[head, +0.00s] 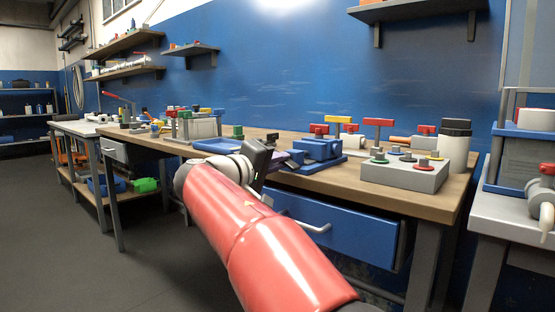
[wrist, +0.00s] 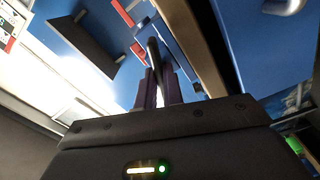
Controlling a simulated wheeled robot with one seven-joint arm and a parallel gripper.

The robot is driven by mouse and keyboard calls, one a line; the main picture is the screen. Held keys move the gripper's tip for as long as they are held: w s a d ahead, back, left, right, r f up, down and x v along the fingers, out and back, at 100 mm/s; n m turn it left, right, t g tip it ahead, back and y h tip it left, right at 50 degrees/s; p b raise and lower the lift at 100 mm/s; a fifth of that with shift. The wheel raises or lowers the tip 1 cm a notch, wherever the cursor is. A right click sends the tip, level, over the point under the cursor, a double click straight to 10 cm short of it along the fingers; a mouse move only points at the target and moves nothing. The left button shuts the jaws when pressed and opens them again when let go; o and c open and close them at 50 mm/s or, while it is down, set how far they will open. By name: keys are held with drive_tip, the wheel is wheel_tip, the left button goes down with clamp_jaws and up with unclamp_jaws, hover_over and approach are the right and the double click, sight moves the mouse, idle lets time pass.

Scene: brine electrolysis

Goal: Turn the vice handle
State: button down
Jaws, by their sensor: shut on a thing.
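A blue vice (head: 318,150) stands near the front edge of the wooden workbench. My gripper (head: 277,158) is at the left side of the vice, at the end of my red arm, with its dark purple fingers towards the vice. In the wrist view my gripper (wrist: 157,78) has its fingers close together on a dark bar, the vice handle (wrist: 152,48), which sticks out past the fingertips. In the head view the handle is mostly hidden by my gripper, so its angle is hard to tell there.
A grey box with coloured knobs (head: 404,172) and a black-lidded white jar (head: 455,146) stand right of the vice. Red-topped items stand behind it. A blue tray (head: 216,146) lies to the left. A blue drawer with a handle (head: 335,226) is below the bench top (head: 345,184).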

idle(0.5)
drive_tip(key=c, duration=1.5)
unclamp_jaws()
drive_tip(key=v, duration=0.8)
